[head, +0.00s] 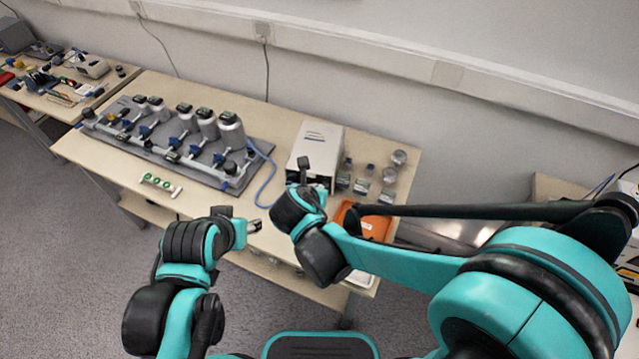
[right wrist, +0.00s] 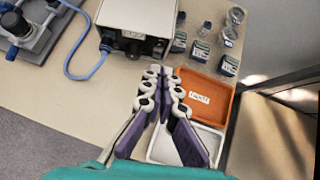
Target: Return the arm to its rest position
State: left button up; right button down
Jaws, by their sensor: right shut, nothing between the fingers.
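My right gripper (right wrist: 160,73) shows in the right wrist view with its fingertips close together and nothing between them. It hangs over the table, in front of a white box-shaped instrument (right wrist: 137,17) and beside an orange tray (right wrist: 217,86). In the head view my right arm reaches in from the right, and its dark wrist end (head: 303,165) overlaps the front of the instrument. My left gripper (head: 253,226) is near the table's front edge in the head view; its fingers are too small to read.
A grey board (head: 262,158) with several metal cylinders and blue valves stands at the table's left. A blue hose runs from it. Several small jars (head: 388,175) stand right of the instrument. A green-dotted strip (head: 160,185) lies near the front edge. The wall is behind.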

jog(key=shift+s+a+r, duration=0.1)
jog(key=shift+s+r, duration=0.3)
jog(key=shift+r, duration=0.15)
jog(key=s+d+r+m, duration=0.1)
jog(key=s+d+m, duration=0.3)
jog(key=m, duration=0.7)
jog(key=s+d+r+m+g+y, duration=0.1)
jog(key=s+d+m, duration=0.3)
jog(key=d+m, duration=0.5)
jog(key=s+d+r+m, duration=0.3)
jog(key=d+m, duration=0.3)
jog(key=m, duration=0.7)
jog(key=shift+s+d+r+g+y, duration=0.25)
jog(key=shift+s+d+g+y, duration=0.15)
jog(key=shift+s, duration=0.5)
